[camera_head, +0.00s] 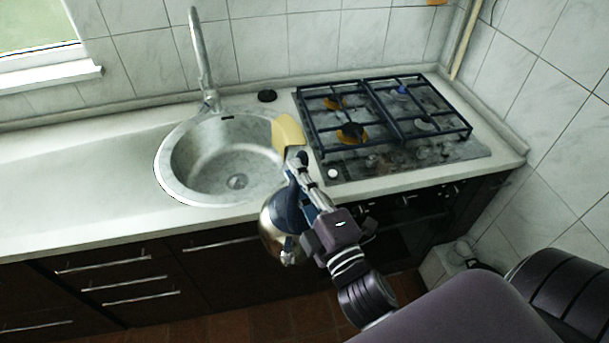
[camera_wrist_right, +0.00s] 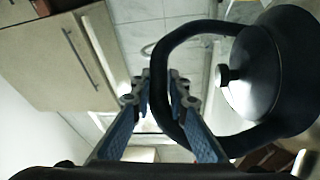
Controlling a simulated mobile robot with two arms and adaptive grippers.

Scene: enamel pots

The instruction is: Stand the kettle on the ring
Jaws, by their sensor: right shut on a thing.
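The kettle (camera_head: 270,232) is a shiny metal one with a dark handle. In the head view it hangs in front of the counter edge, left of my right gripper (camera_head: 297,172) and partly hidden by it. In the wrist view the kettle's lid (camera_wrist_right: 257,75) with its black knob is at the right. My right gripper (camera_wrist_right: 157,92) is shut on the dark looped handle there. The hob (camera_head: 385,120) has dark grates over several burner rings, with a front left ring (camera_head: 351,132). Which ring is meant I cannot tell. My left gripper is out of view.
A round sink (camera_head: 215,165) with a tall tap (camera_head: 203,60) is left of the hob. A pale yellow block (camera_head: 289,132) is between sink and hob. A small black disc (camera_head: 267,96) lies behind it. The counter (camera_head: 80,200) left of the sink is clear.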

